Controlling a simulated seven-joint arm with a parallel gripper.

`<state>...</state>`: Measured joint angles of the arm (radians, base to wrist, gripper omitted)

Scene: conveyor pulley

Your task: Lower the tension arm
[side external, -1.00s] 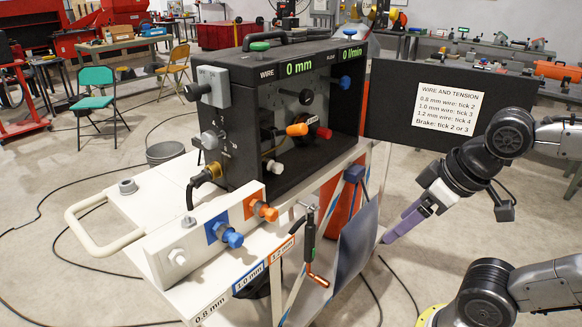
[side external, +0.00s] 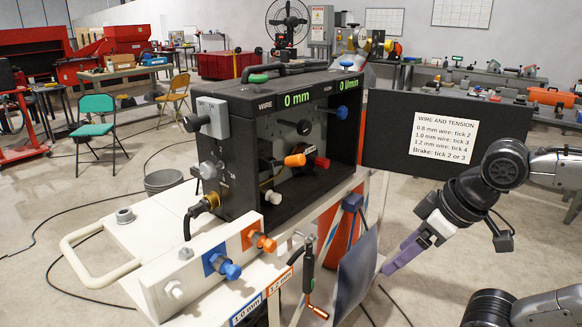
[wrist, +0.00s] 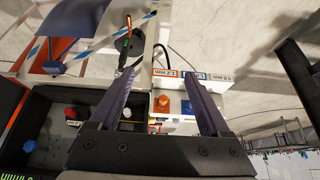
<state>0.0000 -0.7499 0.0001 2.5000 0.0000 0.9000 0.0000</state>
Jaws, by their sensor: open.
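The black wire-feeder box (side external: 236,100) stands open-sided on the white cart. Inside it, an arm with an orange end (side external: 295,160) sticks out toward the open side, and a red knob (side external: 322,162) sits just right of it. I cannot tell for certain which part is the tension arm. A white knob (side external: 273,197) is lower down. My gripper (side external: 396,262) is open and empty, with purple fingers, outside the box to its right. In the wrist view my gripper (wrist: 157,77) has its fingers spread, apart from the box parts; a red part (wrist: 70,112) shows left of them.
A black panel (side external: 380,125) with a wire and tension note stands behind my gripper. A torch (side external: 308,262) hangs at the cart's front beside a dark sheet (side external: 357,275). Orange (side external: 265,242) and blue (side external: 228,268) knobs sit on the front rail. Floor right of the cart is clear.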

